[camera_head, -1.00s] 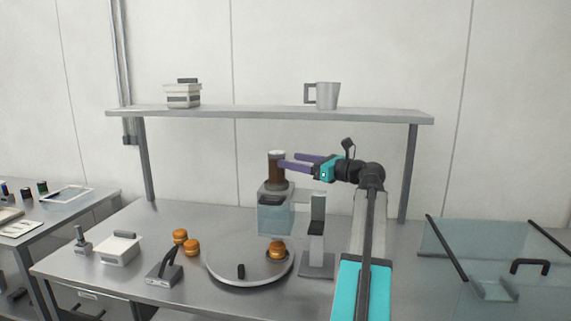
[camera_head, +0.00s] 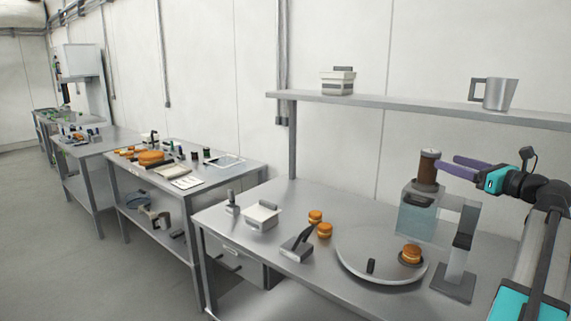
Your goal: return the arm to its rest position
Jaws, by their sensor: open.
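My gripper (camera_head: 467,168) is at the right of the head view, raised above the steel worktable (camera_head: 262,254). Its two purple fingers point left and stand apart. A brown cylinder with a pale top (camera_head: 428,172) stands on a box-shaped machine with a clear front (camera_head: 415,217), just left of the fingertips. From this view I cannot tell whether the fingers touch the cylinder. My arm runs from the gripper down to the lower right corner, partly out of the frame.
A shelf (camera_head: 425,107) above holds a mug (camera_head: 494,94) and a lidded container (camera_head: 338,81). A round plate (camera_head: 352,252) carries a filled bun (camera_head: 411,253). A black-topped stand (camera_head: 458,262) is near my arm. Side tables stand at left; the floor there is open.

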